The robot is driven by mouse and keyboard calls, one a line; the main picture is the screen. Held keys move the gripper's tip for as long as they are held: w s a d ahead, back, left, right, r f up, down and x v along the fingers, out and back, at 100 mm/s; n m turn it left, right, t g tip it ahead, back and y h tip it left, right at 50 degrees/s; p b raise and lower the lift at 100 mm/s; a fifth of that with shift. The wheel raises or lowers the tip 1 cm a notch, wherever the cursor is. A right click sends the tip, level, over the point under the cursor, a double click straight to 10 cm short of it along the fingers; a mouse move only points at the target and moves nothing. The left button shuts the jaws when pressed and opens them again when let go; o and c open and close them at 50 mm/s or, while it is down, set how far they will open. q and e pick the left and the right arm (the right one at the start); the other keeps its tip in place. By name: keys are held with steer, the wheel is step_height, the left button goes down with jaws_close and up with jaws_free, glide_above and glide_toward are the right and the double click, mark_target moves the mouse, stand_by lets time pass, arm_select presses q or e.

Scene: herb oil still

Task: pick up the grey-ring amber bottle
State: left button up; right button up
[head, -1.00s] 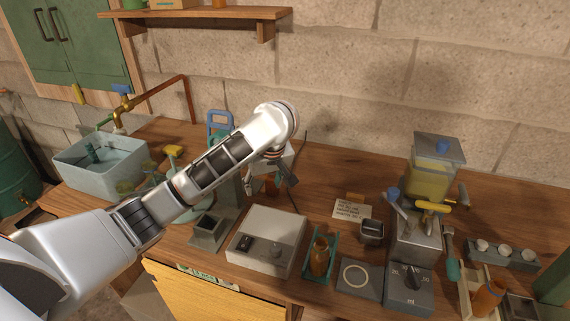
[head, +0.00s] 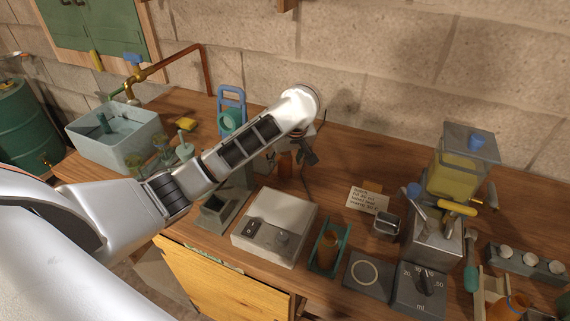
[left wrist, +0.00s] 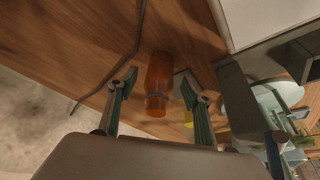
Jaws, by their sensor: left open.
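An amber bottle (left wrist: 159,75) with a grey ring around it shows in the left wrist view, between the two fingers and beyond them. In the head view this amber bottle (head: 285,164) is partly hidden beside my left gripper, on the wooden counter towards the wall. My left gripper (head: 309,154) points down there; it also shows in the left wrist view (left wrist: 157,84), with its fingers spread on either side of the bottle. I see no clear contact, and the exact distance is hard to tell. My right gripper is out of view.
A white box with a knob (head: 275,227) stands in front of the bottle. Another amber bottle (head: 328,250) sits in a green holder. A dispenser with yellow liquid (head: 455,172) stands right. The counter beside the wall, right of my gripper, is mostly clear.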

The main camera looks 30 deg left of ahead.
mark_target(285, 164)
arm_select(q)
steer(key=shift+x, duration=1.6)
steer(key=c, duration=1.3)
steer(key=shift+o, duration=0.2)
steer(key=shift+r, duration=0.2)
